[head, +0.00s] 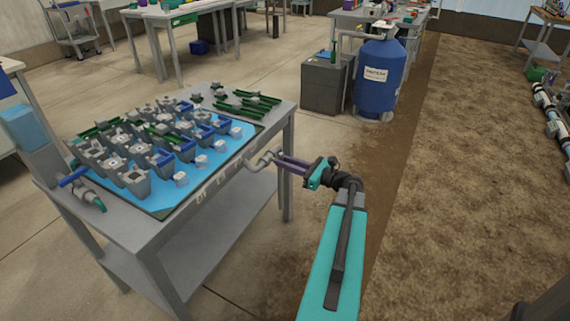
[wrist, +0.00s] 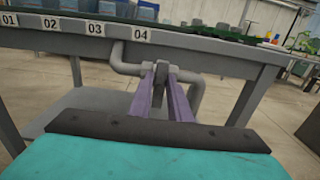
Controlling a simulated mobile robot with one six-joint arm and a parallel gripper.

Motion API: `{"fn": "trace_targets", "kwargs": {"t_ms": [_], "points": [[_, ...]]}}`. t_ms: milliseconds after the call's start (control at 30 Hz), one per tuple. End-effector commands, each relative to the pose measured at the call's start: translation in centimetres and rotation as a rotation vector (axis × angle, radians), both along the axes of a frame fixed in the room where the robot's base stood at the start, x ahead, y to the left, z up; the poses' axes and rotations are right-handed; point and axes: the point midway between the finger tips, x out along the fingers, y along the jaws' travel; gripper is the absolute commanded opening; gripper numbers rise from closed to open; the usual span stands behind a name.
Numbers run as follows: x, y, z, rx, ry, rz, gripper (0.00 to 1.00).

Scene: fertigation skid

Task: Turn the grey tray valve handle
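The grey tray valve handle (wrist: 159,86) is a short grey lever on the grey pipe below the front edge of the tray table. In the wrist view it stands upright between the two purple fingers of my gripper (wrist: 161,78). The fingertips lie close on both sides of it, with little or no gap showing. In the head view my gripper (head: 277,158) reaches to the bent grey pipe (head: 257,163) at the table's right side. The handle is too small and covered there to make out.
The grey table (head: 130,230) carries a blue tray (head: 225,152) with several pots and green parts. Labels 01 to 04 mark its edge in the wrist view. A blue tank (head: 378,85) and grey cabinet (head: 325,83) stand behind. The soil strip at right is clear nearby.

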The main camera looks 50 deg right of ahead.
Motion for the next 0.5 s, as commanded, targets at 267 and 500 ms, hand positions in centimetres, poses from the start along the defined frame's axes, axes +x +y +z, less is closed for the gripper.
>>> {"fn": "trace_targets", "kwargs": {"t_ms": [267, 500], "points": [[-0.06, 0.19, -0.11, -0.025, -0.006, 0.022, 0.0], [-0.1, 0.24, -0.18, -0.121, -0.028, 0.021, 0.0]]}}
